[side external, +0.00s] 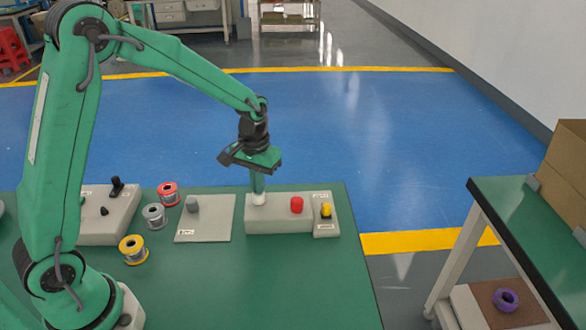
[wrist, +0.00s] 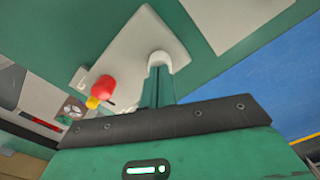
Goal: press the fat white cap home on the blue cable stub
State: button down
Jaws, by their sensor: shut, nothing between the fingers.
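The fat white cap (side external: 259,201) stands upright at the left end of a pale grey block (side external: 275,222). In the wrist view the white cap (wrist: 159,57) shows just beyond my fingertips. My gripper (side external: 258,191) is shut and points straight down, its tips at the top of the white cap; the fingers (wrist: 158,75) look to be touching it, with nothing between them. No blue cable stub shows; whether it is under the cap cannot be seen.
Red, grey and yellow wire spools (side external: 133,249) stand further left. The front of the table is clear.

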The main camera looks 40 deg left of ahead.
dwell(0.4)
jog(key=shift+r, duration=3.45)
jog(key=s+r+m+t, duration=0.1)
jog(key=s+r, duration=0.4)
jog(key=s, duration=0.5)
jog(key=s+r+m+t, duration=0.2)
jog(key=s+r+t, duration=0.2)
jog(key=s, duration=0.7)
jog(key=shift+d+r+t, duration=0.2)
jog(key=shift+r+t, duration=0.1)
jog(key=shift+r, duration=0.1)
